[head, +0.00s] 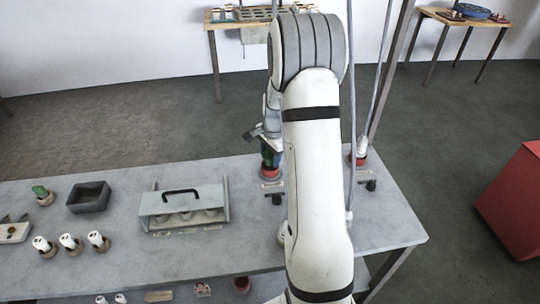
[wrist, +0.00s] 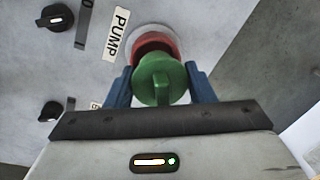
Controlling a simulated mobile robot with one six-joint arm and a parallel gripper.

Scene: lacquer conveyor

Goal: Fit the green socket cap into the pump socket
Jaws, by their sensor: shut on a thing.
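The green socket cap (wrist: 162,82) is between the blue fingers of my gripper (wrist: 160,88) in the wrist view; the fingers are shut on it. The red-rimmed pump socket (wrist: 155,42) lies right beyond the cap, beside the "PUMP" label (wrist: 116,34). The cap hides the lower part of the socket, and a dark opening shows along its upper edge. I cannot tell whether the cap touches the socket or is partly inside. In the head view my gripper (head: 266,147) is low over the table, with the red socket (head: 271,174) just below.
Black knobs (wrist: 56,17) sit left of the label. A second red socket (head: 358,160) with a pale upright piece stands to the right. A handled grey box (head: 183,209), a dark tray (head: 88,197) and several white plugs (head: 70,242) stand on the table's left.

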